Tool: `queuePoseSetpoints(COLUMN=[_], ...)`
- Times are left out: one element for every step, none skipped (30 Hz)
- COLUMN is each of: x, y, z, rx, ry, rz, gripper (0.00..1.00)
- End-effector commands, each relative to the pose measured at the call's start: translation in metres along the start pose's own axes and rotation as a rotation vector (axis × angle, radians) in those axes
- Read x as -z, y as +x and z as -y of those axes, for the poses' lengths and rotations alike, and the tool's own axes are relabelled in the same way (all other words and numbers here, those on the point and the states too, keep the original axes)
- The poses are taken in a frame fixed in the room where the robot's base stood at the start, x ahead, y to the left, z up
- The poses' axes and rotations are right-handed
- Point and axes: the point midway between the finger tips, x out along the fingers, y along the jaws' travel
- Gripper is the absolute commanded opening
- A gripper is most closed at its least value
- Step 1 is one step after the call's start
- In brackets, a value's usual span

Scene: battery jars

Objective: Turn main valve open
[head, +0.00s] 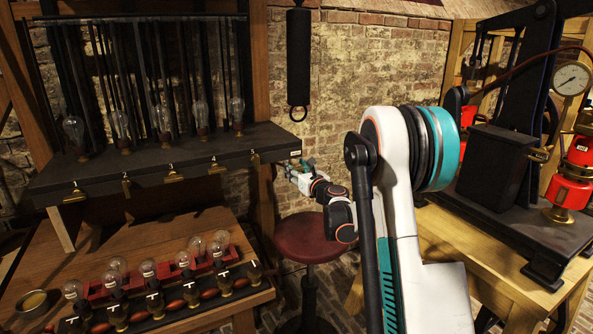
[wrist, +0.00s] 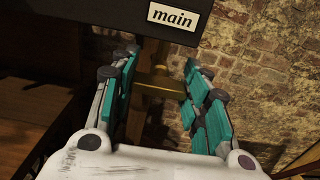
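The brass main valve (wrist: 153,80) shows in the wrist view, below the dark edge of the shelf and under a white label reading "main" (wrist: 179,17). My gripper (wrist: 163,70) is open, with its teal-padded fingers on the left and right of the valve. A gap shows between the fingers and the brass; I see no clear contact. In the head view my gripper (head: 297,172) is at the right end of the dark shelf (head: 200,160), and it hides the valve there.
Bulbs stand on the shelf above numbered brass valves (head: 127,186). A lower wooden bench (head: 215,300) holds more bulbs. A dark red stool (head: 310,238) stands below my gripper. A wooden table (head: 450,240) with a black machine and red lamp (head: 568,185) is on the right.

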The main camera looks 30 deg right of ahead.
Motion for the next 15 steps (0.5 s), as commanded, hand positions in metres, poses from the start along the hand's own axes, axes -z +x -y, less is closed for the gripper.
queuePoseSetpoints(x=[0.0000,0.0000,0.0000,0.0000,-0.0001,-0.0002,-0.0003,-0.0004,-0.0005,-0.0006,-0.0006,-0.0006,-0.0006,-0.0005,-0.0004], y=[0.0000,-0.0001,-0.0001,-0.0001,-0.0001,-0.0001,-0.0001,-0.0001,-0.0001,-0.0001,-0.0001,-0.0001,-0.0002,-0.0002,-0.0002], z=[0.0000,0.0000,0.0000,0.0000,0.0000,-0.0001,-0.0001,-0.0002,-0.0003,-0.0004,-0.0005,-0.0006,-0.0006,-0.0008,-0.0008], rx=[0.000,0.000,0.000,0.000,0.000,0.000,0.000,0.000,0.000,0.000,0.000,0.000,0.000,0.000,0.000], ry=[0.000,0.000,0.000,-0.002,-0.007,-0.020,-0.034,-0.055,-0.087,-0.115,-0.145,-0.186,-0.216,-0.244,-0.280], rz=[0.000,0.000,0.000,0.000,0.000,0.000,0.000,0.000,0.000,0.000,0.000,0.000,0.000,0.000,0.000], gripper=[0.19,0.19,0.18,0.18,0.18,0.18,0.18,0.18,0.18,0.18,0.18,0.18,0.18,0.18,0.18])
